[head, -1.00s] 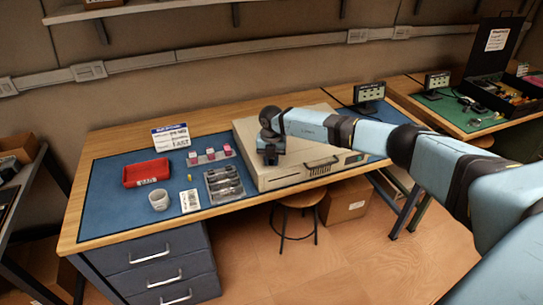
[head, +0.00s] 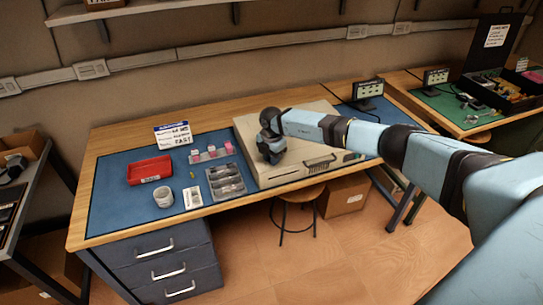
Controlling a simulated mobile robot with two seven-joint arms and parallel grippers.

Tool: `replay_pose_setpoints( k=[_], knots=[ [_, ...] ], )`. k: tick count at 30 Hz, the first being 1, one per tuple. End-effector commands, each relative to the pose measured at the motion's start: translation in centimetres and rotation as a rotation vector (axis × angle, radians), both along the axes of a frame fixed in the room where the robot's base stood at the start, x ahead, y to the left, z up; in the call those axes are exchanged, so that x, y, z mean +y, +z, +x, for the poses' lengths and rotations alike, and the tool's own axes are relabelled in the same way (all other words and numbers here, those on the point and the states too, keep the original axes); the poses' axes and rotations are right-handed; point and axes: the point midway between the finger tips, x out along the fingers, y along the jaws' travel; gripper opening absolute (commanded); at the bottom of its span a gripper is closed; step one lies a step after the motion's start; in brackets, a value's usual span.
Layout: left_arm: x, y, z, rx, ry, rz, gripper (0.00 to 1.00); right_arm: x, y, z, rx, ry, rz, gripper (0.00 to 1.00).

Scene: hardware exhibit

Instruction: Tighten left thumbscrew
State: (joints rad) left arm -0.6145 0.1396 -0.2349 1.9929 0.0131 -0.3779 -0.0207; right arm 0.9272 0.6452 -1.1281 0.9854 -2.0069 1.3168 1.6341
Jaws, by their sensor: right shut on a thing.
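A beige equipment case (head: 308,150) with a front handle lies on the blue mat of the workbench. My right gripper (head: 272,157) points down at the left part of the case's top, near its front. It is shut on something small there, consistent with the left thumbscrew. The gripper and wrist hide the thumbscrew, so its height and seating cannot be seen. My left gripper is out of view.
Left of the case stand a grey compartment tray (head: 226,182), a rack with pink-topped pieces (head: 211,154), a red bin (head: 150,171), a cup (head: 163,197) and a sign (head: 173,134). A stool (head: 298,196) stands in front.

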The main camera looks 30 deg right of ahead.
Motion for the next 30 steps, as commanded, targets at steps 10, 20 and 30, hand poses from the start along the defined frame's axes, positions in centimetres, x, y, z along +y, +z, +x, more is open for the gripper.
replay_pose_setpoints(
  k=[10, 20, 30],
  knots=[
    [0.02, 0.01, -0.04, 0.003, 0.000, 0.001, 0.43, -0.05, 0.07, 0.06, -0.002, -0.022, -0.001, 0.00],
    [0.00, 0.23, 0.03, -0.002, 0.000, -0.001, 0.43, -0.04, 0.06, 0.04, -0.001, -0.021, 0.000, 0.47],
    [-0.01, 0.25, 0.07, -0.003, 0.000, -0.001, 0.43, -0.04, 0.60, 0.05, -0.001, -0.020, 0.000, 0.47]
  ],
)
